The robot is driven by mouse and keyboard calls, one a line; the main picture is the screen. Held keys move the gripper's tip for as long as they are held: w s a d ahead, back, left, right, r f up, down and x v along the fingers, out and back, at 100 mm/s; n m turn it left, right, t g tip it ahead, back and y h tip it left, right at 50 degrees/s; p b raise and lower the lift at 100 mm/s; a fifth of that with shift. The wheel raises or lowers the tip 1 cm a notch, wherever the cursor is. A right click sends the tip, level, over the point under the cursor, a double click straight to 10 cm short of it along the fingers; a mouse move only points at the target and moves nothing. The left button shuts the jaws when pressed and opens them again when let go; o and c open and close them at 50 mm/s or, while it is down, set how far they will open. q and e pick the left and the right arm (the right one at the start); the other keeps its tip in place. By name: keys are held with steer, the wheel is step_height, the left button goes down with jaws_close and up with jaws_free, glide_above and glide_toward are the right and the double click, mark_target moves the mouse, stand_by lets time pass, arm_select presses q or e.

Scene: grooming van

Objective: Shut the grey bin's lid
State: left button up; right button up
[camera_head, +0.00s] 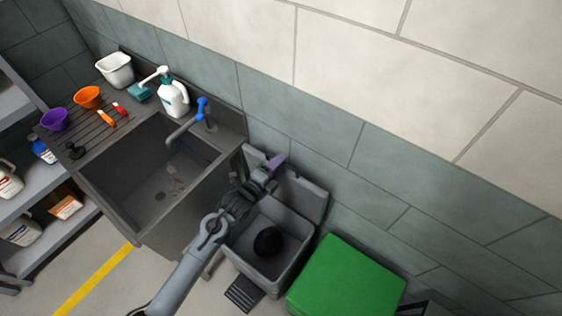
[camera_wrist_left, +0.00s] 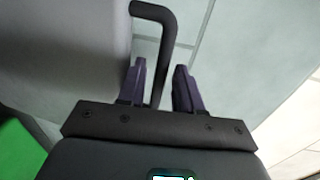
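The grey bin (camera_head: 292,268) stands on the floor beside the sink unit, with a dark rounded lump inside. Its lid (camera_head: 308,197) is open, raised at the wall side. My left gripper (camera_head: 277,163) reaches over the bin to the lid's upper edge; its arm hides part of bin and lid. In the left wrist view the purple fingers (camera_wrist_left: 163,88) are apart, and a dark bent handle (camera_wrist_left: 155,30) runs between them, nearer the left finger. Whether it touches that finger I cannot tell. A grey panel, apparently the lid, fills the left. My right gripper is not in view.
A green-topped box (camera_head: 345,280) stands close right of the bin. The sink (camera_head: 150,180) with its blue-handled tap (camera_head: 202,108) is to the left. A dark pedal (camera_head: 244,294) sticks out at the bin's front. The tiled wall (camera_head: 350,140) is close behind.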

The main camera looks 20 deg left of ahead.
arm_select(q)
steer(key=shift+x, duration=0.9)
jaws_close()
